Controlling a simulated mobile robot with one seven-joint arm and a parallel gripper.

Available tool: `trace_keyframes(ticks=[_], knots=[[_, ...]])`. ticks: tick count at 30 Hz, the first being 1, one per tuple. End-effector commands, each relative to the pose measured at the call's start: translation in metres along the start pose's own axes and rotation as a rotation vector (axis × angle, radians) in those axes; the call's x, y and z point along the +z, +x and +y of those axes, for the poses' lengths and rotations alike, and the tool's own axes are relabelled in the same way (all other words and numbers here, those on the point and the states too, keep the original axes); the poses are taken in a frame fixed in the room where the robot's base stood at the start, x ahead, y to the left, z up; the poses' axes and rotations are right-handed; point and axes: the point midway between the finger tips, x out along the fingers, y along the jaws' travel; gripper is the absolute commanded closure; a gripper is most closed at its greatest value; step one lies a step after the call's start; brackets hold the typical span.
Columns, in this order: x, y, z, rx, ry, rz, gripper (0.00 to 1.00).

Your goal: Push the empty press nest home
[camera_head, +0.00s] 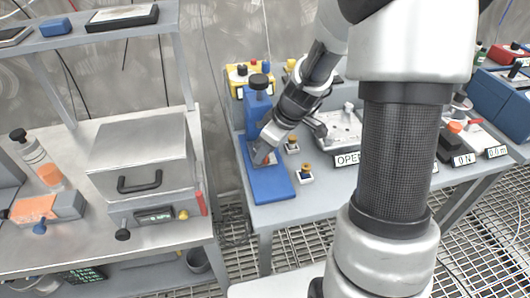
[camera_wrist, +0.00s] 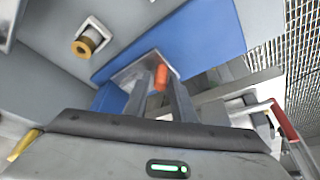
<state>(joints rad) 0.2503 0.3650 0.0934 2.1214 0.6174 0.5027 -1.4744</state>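The press (camera_head: 262,130) stands on the right-hand bench, with a blue base, a blue column and a black knob on top. Its nest looks like the grey metal plate (camera_wrist: 137,68) on the blue base (camera_head: 270,187), and no part is visible on it. An orange-red peg (camera_wrist: 161,77) stands up from the plate and shows as a small red spot in the head view. My gripper (camera_wrist: 162,72) is down at the nest, its two fingers close on either side of the peg. My gripper (camera_head: 264,154) partly hides the nest in the head view.
Small blocks with brass-coloured knobs (camera_head: 305,174) stand just right of the press; one (camera_wrist: 90,40) shows in the wrist view. A metal fixture (camera_head: 342,128) and an OPEN label (camera_head: 347,160) lie further right.

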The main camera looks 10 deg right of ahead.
Motion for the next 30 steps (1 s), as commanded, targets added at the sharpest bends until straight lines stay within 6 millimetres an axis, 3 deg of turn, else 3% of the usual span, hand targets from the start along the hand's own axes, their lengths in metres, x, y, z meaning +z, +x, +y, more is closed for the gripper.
trace_keyframes(ticks=[11, 30], knots=[[-0.001, -0.009, 0.000, 0.001, 0.000, 0.001, 0.77], [-0.001, -0.150, 0.001, 0.004, 0.000, 0.001, 0.77]])
